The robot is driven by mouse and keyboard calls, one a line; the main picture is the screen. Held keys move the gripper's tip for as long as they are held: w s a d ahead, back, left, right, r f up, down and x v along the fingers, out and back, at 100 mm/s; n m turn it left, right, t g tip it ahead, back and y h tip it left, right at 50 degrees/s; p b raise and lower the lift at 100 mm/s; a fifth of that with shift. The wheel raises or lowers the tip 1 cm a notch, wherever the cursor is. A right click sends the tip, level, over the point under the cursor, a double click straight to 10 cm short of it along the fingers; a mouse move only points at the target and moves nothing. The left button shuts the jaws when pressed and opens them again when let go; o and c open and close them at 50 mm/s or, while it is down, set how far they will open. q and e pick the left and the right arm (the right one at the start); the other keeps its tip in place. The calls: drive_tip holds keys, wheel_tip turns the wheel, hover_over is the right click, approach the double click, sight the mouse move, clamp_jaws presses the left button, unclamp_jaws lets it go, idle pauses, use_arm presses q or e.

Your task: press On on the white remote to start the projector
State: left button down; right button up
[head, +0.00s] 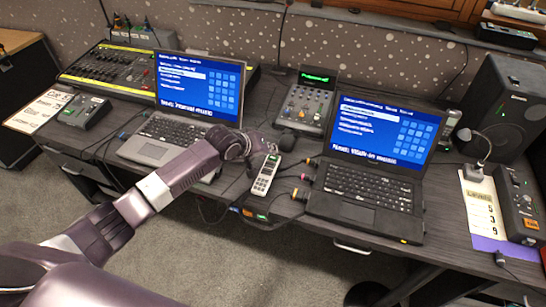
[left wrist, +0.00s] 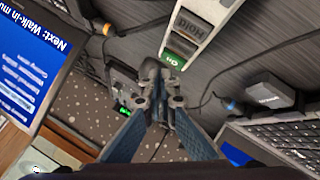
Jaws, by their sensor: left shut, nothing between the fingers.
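The white remote (head: 264,180) lies on the dark desk between the two laptops in the head view. In the left wrist view the remote (left wrist: 205,22) shows a grey button marked Hold and a green On button (left wrist: 174,59) near its end. My left gripper (left wrist: 160,75) is shut and empty, with its fingertips close by the On button; I cannot tell whether they touch it. In the head view the left gripper (head: 262,144) is just beyond the far end of the remote. My right gripper is not in view.
A grey laptop (head: 170,130) stands left of the remote and a black laptop (head: 366,189) right of it. Coloured cable plugs (head: 303,185) lie between the remote and the black laptop. A mixer (head: 304,104) stands behind. A speaker (head: 507,105) is at the right.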

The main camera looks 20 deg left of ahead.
sight(271, 158)
use_arm(q)
drive_tip(key=shift+f, duration=0.2)
idle(0.5)
drive_tip(key=shift+f, duration=0.2)
drive_tip(key=shift+f, duration=0.4)
idle(0.7)
drive_tip(key=shift+r, duration=0.15)
drive_tip(key=shift+r+p, duration=0.65)
drive_tip(key=shift+p, duration=0.4)
wheel_tip(271, 158, up, 5)
drive_tip(key=p, duration=0.5)
